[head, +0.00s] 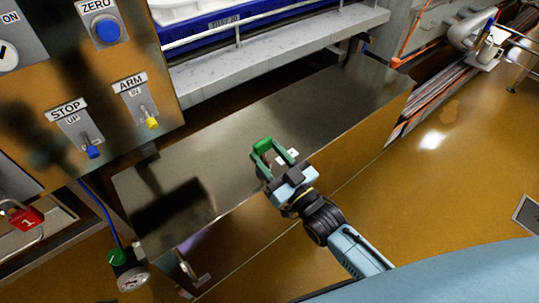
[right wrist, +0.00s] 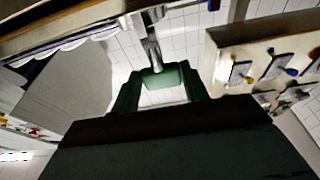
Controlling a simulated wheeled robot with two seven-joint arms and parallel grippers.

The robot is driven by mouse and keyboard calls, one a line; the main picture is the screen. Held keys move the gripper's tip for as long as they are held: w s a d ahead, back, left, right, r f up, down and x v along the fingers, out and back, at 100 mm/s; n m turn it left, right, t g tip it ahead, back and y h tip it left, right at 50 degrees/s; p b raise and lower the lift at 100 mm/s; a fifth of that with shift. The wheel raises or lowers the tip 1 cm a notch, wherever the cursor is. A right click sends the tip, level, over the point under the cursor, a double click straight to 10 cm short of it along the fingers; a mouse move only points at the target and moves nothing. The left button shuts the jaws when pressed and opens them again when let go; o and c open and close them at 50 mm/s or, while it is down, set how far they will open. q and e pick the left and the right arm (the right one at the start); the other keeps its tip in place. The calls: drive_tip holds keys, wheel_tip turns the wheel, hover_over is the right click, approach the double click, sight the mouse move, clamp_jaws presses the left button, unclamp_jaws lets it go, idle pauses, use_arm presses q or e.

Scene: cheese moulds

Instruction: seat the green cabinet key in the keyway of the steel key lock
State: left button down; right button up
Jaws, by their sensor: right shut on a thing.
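My right gripper (head: 270,151) is over the dark steel top in the head view, its fingers closed on the green cabinet key (head: 263,145). In the right wrist view the key's green head (right wrist: 160,76) sits between the two dark green fingertips. A grey metal shank extends from it, away from the gripper. In the head view the shank is not clearly seen. I cannot make out the steel key lock or its keyway with certainty in either view. My left gripper is not in view.
The steel top (head: 330,115) is largely bare, with a dark shadow at its left. A panel (head: 150,65) with labelled switches and a blue button (head: 106,30) stands at left.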

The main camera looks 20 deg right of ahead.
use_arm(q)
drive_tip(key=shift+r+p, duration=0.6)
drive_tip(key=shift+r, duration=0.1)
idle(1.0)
